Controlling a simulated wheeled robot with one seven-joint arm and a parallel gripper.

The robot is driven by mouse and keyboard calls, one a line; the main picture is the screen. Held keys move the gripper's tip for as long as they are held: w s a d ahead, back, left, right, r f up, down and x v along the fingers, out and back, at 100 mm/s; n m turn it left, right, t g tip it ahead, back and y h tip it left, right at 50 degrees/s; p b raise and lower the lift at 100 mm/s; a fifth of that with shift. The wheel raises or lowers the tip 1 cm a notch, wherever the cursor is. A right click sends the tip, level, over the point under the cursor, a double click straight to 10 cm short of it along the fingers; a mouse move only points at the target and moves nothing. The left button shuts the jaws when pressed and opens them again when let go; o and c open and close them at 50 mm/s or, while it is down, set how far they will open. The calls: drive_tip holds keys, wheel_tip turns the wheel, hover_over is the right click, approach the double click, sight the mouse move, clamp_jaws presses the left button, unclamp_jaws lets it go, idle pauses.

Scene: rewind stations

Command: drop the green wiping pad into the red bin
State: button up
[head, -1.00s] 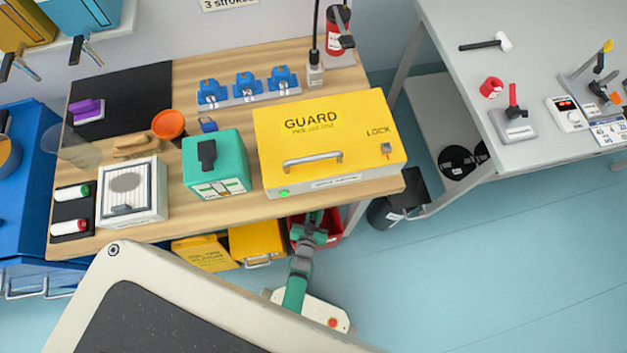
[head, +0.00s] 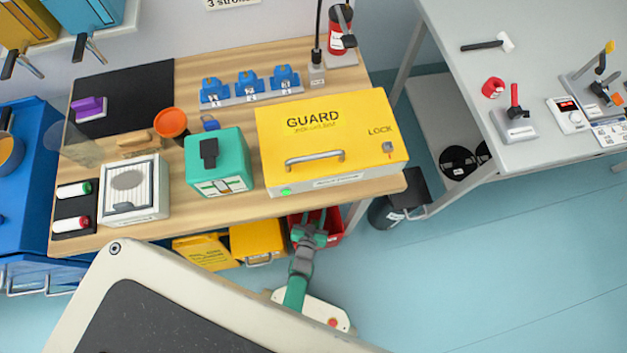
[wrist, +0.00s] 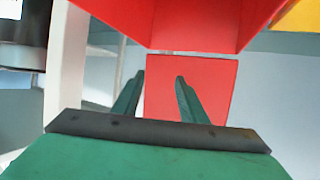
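The red bin (head: 334,231) is under the front edge of the bench, partly hidden by the bench and my arm. It fills the upper middle of the wrist view (wrist: 200,22), with a red panel below it, behind my fingers. My gripper (wrist: 160,77) has its two green fingers apart, with nothing visible between them. In the head view my gripper (head: 310,222) is at the bin, its tips partly hidden below the bench edge. I cannot make out the green wiping pad in either view; whether it lies inside the bin is not visible.
The wooden bench (head: 230,220) overhangs the bin and carries a yellow guard box (head: 340,125) and a green box (head: 222,180). Yellow containers (head: 258,240) stand left of the bin. A dark bin (head: 385,212) stands to the right. Blue floor is clear at right.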

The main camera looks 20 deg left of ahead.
drive_tip(key=v, duration=1)
drive_tip(key=shift+s+r, duration=0.2)
drive_tip(key=shift+s, duration=0.05)
drive_tip(key=s+d+r, duration=0.3)
drive_tip(key=r, duration=0.9)
drive_tip(key=s+d+r+m+t+h, duration=0.1)
drive_tip(key=s+d+r, duration=0.2)
drive_tip(key=r, duration=1)
drive_tip(key=s+d+r+m+t+h, duration=0.1)
drive_tip(key=s+d+r, duration=0.3)
drive_tip(key=r, duration=0.9)
drive_tip(key=shift+d, duration=0.4)
drive_tip(key=shift+s, duration=0.1)
drive_tip(key=shift+c, duration=1)
